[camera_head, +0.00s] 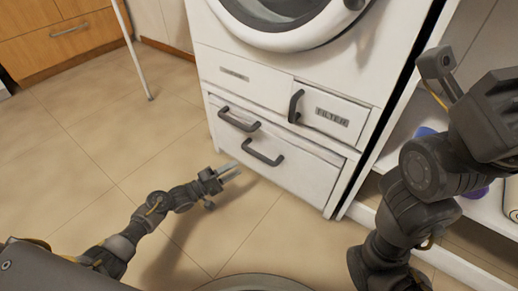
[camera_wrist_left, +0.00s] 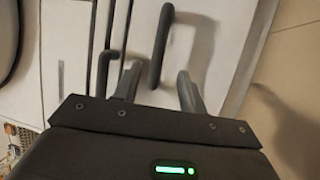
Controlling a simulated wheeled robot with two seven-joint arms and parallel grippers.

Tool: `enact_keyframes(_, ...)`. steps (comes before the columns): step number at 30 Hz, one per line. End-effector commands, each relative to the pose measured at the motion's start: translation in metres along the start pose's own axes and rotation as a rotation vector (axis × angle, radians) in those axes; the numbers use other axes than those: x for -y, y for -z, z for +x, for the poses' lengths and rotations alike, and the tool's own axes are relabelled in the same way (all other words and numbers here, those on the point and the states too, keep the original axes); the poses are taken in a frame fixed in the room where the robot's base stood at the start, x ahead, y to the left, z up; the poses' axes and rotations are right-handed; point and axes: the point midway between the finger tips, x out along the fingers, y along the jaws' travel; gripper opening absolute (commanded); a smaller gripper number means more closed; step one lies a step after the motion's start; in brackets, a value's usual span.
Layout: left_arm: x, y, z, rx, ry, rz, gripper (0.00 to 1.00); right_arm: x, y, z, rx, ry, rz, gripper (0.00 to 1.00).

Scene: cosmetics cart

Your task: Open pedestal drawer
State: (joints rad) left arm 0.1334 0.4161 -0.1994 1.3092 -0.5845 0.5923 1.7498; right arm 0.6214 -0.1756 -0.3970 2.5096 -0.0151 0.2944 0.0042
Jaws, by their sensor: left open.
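The pedestal drawer (camera_head: 298,176) is the white front low on the washing machine and looks shut. It has a dark bar handle (camera_head: 263,152), and a second dark handle (camera_head: 239,120) sits above and to its left. My left gripper (camera_head: 231,171) is open and empty, just below and left of the lower handle. In the left wrist view, one dark handle (camera_wrist_left: 161,45) lies ahead of and between the open fingers (camera_wrist_left: 159,74); contact cannot be told. Another handle (camera_wrist_left: 105,68) is left of the fingers. My right arm is folded at the right; its jaws are unclear.
A panel marked FILTER (camera_head: 332,116) with an upright handle (camera_head: 295,106) is above the drawer. A white shelf unit (camera_head: 402,140) with items stands to the right. A wooden cabinet (camera_head: 62,38) is at the back left.

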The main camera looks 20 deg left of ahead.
Motion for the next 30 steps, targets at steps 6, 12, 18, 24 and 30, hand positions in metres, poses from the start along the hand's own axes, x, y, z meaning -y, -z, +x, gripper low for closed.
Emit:
enact_keyframes(6,0.000,0.003,-0.004,-0.017,0.000,0.002,0.41,0.000,0.002,-0.004,-0.001,-0.001,-0.001,0.36)
enact_keyframes(12,0.003,0.005,0.025,-0.021,-0.003,0.005,0.41,0.001,0.007,-0.022,-0.002,-0.006,-0.003,0.36)
enact_keyframes(18,0.003,0.005,0.063,-0.019,-0.003,0.005,0.41,0.001,0.013,-0.041,-0.003,-0.014,-0.005,0.36)
enact_keyframes(24,0.002,0.006,0.089,-0.019,-0.001,0.004,0.41,0.000,0.017,-0.052,-0.005,-0.021,-0.006,0.36)
enact_keyframes(30,-0.001,0.006,0.098,-0.018,0.002,0.004,0.41,0.000,0.018,-0.054,-0.005,-0.026,-0.007,0.36)
